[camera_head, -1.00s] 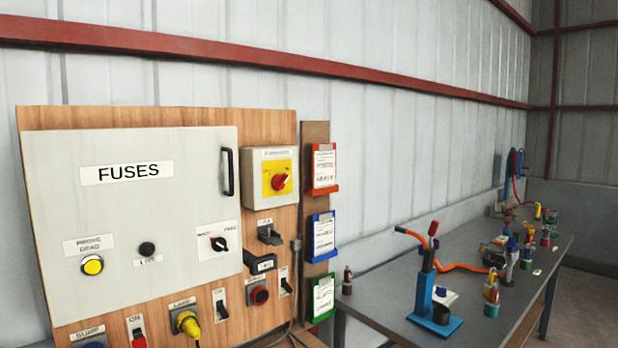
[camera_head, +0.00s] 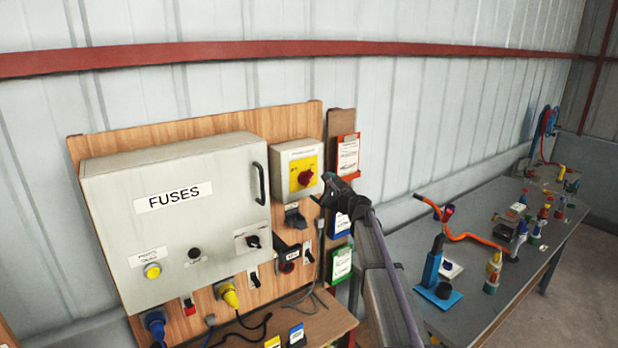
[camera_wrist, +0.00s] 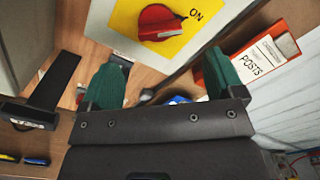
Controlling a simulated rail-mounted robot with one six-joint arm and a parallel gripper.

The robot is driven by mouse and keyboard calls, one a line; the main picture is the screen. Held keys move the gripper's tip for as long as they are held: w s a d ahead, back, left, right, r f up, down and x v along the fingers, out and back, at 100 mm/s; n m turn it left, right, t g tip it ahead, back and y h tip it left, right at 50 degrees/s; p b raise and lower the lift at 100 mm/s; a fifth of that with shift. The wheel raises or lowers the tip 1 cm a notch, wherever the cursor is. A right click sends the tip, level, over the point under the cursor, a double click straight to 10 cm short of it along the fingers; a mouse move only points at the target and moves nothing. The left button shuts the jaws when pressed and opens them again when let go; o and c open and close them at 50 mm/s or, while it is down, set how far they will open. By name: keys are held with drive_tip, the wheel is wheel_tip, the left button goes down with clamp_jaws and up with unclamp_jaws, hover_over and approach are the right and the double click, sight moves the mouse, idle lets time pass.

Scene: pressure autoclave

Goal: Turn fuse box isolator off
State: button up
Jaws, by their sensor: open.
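The grey fuse box (camera_head: 185,220) labelled FUSES hangs on a wooden board. A small black rotary switch (camera_head: 252,241) sits low on its door at the right. Right of the box, an isolator with a red knob (camera_head: 305,178) on a yellow plate is mounted; the knob also shows in the wrist view (camera_wrist: 160,22), with ON printed beside it. My gripper (camera_head: 322,192) is just below and right of that isolator in the head view. In the wrist view my gripper (camera_wrist: 163,78) has green fingertips spread apart, with nothing between them, below the red knob.
Red, blue and green document holders hang right of the isolator; the red one (camera_head: 347,157) is close to my gripper. Black switches and sockets sit below the isolator. A yellow plug (camera_head: 229,295) and cables hang below the fuse box. A grey workbench (camera_head: 470,275) stands at the right.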

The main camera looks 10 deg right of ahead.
sight(310, 180)
drive_tip(key=x, duration=0.8)
drive_tip(key=shift+w+a, duration=0.15)
drive_tip(key=shift+w, duration=0.1)
drive_tip(key=shift+c, duration=0.3)
drive_tip(key=c, duration=0.8)
